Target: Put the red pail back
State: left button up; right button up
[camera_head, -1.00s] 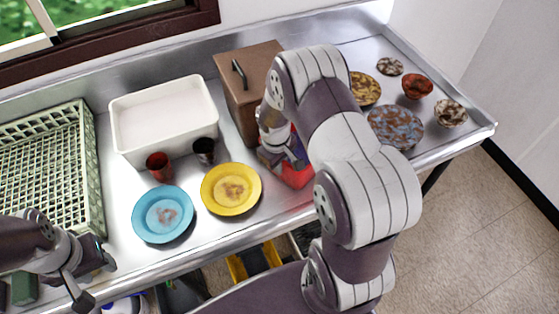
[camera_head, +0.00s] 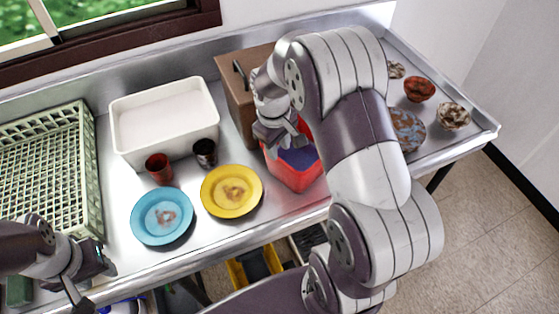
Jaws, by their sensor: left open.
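The red pail (camera_head: 292,177) stands on the steel counter, right of the yellow plate and in front of the brown box. It looks dark blue inside. My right gripper (camera_head: 285,137) is over the pail's back left rim, pointing down. Its fingers overlap the rim in the picture, and I cannot tell whether they grip it. My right arm hides the counter just right of the pail. My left gripper (camera_head: 93,284) is open and empty at the front left, by the counter's front edge.
A brown box (camera_head: 236,105) with a handle stands behind the pail. Soiled bowls (camera_head: 419,88) and plates lie right. A green rack (camera_head: 95,170) is far left.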

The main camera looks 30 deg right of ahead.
jog(key=s+a+r+m+t+y, duration=0.1)
jog(key=s+a+r+m, duration=0.1)
jog(key=s+a, duration=0.6)
jog(key=s+m, duration=0.1)
jog(key=s, duration=0.2)
jog(key=shift+a+r, duration=0.15)
jog(key=shift+r, duration=0.1)
dwell(0.6)
